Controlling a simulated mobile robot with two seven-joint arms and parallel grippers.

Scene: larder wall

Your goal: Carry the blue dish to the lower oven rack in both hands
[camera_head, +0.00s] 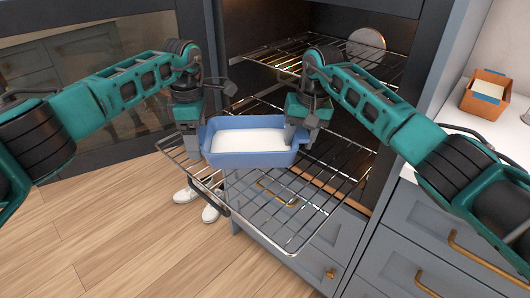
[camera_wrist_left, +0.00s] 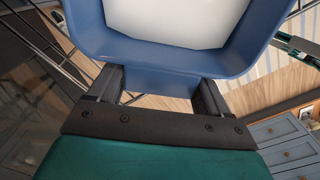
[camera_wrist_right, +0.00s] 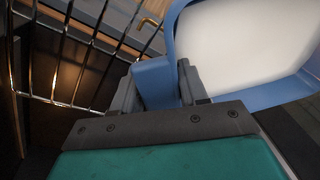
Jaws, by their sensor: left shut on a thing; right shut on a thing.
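The blue dish (camera_head: 249,157) is rectangular with a white inside and looks level in the head view. My left gripper (camera_head: 201,152) is shut on its left end; the left wrist view shows the fingers on either side of the dish's blue end handle (camera_wrist_left: 158,82). My right gripper (camera_head: 296,142) is shut on its right end, with the handle (camera_wrist_right: 157,82) between the fingers in the right wrist view. The lower oven rack (camera_head: 292,248) is pulled out, and the dish appears over its left part. Whether the dish touches the rack cannot be told.
The upper rack (camera_head: 270,58) sits above and behind, with a round pale thing (camera_head: 366,44) on it. Grey drawers (camera_head: 425,255) stand at right below a white counter holding a brown box (camera_head: 487,94). White shoes (camera_head: 210,213) show under the rack. Wood floor is clear at left.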

